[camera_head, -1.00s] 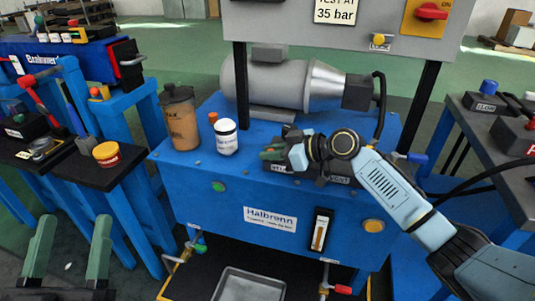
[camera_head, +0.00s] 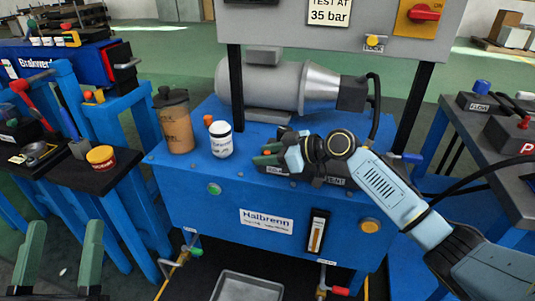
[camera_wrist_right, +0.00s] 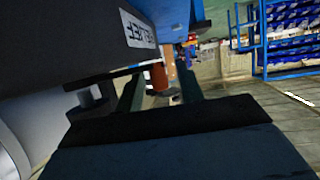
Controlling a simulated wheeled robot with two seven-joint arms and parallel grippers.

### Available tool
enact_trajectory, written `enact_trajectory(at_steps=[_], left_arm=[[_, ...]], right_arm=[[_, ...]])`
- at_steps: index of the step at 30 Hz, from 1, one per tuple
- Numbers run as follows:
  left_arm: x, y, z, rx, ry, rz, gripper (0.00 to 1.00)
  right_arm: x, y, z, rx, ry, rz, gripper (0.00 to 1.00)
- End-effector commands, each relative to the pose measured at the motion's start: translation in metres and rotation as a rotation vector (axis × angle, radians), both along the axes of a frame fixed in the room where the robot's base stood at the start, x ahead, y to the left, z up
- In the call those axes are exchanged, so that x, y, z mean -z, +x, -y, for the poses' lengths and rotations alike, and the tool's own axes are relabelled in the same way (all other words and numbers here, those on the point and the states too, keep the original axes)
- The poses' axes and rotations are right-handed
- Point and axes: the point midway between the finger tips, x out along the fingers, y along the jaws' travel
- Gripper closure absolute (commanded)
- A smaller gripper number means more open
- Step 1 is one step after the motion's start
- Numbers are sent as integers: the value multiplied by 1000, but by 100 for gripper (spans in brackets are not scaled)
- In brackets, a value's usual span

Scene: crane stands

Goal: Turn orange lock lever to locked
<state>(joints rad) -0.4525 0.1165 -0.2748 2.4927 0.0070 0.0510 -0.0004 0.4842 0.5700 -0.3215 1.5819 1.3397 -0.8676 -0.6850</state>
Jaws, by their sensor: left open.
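A small yellow-orange knob (camera_head: 374,41) sits on the grey upper panel above a small label that seems to read LOCK; I cannot tell its setting. My right gripper (camera_head: 262,154) is over the blue bench top, fingers pointing left, beside a dark valve block (camera_head: 332,182) that its wrist partly hides. In the right wrist view its green fingers (camera_wrist_right: 159,92) stand apart, under a block labelled RELIEF (camera_wrist_right: 138,29). An orange-red cylinder (camera_wrist_right: 159,76) shows between them; I cannot tell its distance or identity. My left gripper (camera_head: 62,232) is open and empty at lower left.
A white jar (camera_head: 221,140) and a brown bottle (camera_head: 175,122) stand left of my right gripper. A grey motor (camera_head: 270,86) lies behind it. A black hose (camera_head: 376,110) hangs at the right. A metal tray (camera_head: 247,286) lies below the bench.

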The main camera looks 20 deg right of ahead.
Motion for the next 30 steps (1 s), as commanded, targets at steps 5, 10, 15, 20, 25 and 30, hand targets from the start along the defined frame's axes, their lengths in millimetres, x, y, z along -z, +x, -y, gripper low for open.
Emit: enact_trajectory(at_steps=[5, 10, 15, 20, 25, 30], left_arm=[[0, 1, 0, 0, 3, -9, 39], [13, 8, 0, -5, 39, -123, 39], [40, 16, -3, -16, 93, -291, 39], [68, 19, -7, -26, 143, -456, 39], [96, 16, -13, -38, 193, -623, 39], [118, 10, -19, -46, 228, -749, 39]], right_arm=[[-2, -2, 3, 0, -1, -1, 62], [-9, -14, 15, 1, -2, -1, 62], [-19, -30, 33, 1, -4, -1, 62], [-28, -46, 49, 0, -2, -3, 62], [-38, -63, 68, 1, -3, -2, 62], [-46, -76, 82, 1, -1, -3, 62]])
